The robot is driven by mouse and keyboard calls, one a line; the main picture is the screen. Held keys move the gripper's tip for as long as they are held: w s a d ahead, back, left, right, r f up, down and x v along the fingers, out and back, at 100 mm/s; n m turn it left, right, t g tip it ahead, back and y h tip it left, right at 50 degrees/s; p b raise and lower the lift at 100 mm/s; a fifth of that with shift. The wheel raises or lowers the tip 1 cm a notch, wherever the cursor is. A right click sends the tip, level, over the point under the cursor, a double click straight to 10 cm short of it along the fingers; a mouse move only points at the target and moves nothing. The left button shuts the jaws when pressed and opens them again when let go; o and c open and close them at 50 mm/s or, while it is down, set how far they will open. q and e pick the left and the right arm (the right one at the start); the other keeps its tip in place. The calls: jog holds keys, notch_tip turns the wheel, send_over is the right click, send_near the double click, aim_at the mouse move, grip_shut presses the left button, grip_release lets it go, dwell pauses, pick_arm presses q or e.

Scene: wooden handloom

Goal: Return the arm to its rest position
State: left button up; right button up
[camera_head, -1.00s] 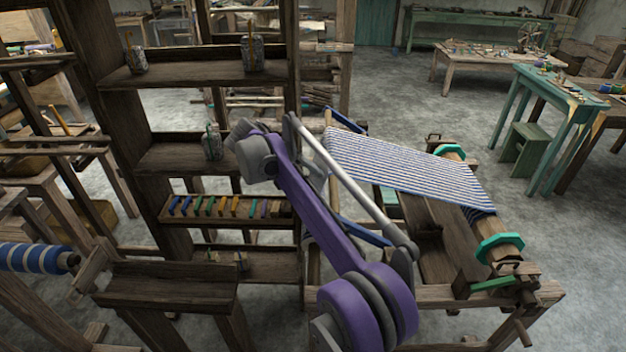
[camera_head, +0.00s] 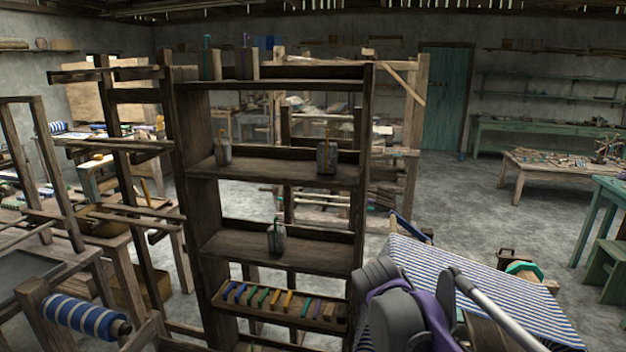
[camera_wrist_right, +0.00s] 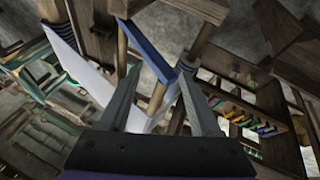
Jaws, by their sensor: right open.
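My right gripper (camera_wrist_right: 161,72) shows in the right wrist view with its two dark fingers apart and nothing between them. Behind the fingers are a blue bar (camera_wrist_right: 146,50) and pale cloth (camera_wrist_right: 88,62) of the loom; I cannot tell how far off they are. In the head view, a purple and grey part of my arm (camera_head: 410,315) shows at the bottom right, in front of the loom's striped cloth (camera_head: 490,285). The gripper itself is not seen there. My left gripper is in neither view.
A wooden shelf rack (camera_head: 275,245) stands left of the arm, holding small pots and a tray of coloured pieces (camera_head: 280,303). A striped roll (camera_head: 85,317) is at the lower left. Open floor (camera_head: 465,205) lies beyond the loom.

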jog(key=s+f+y, duration=0.1)
jog(key=s+f, duration=0.3)
jog(key=s, duration=0.4)
jog(key=s+f+t+y, duration=0.1)
jog(key=s+f, duration=0.4)
jog(key=s, duration=0.2)
jog(key=s+f+t+y, duration=0.1)
jog(key=s+f, duration=0.3)
jog(key=s, duration=0.4)
jog(key=shift+s+a+f+y, duration=0.2)
jog(key=shift+s+a+y, duration=0.1)
jog(key=shift+y, duration=0.2)
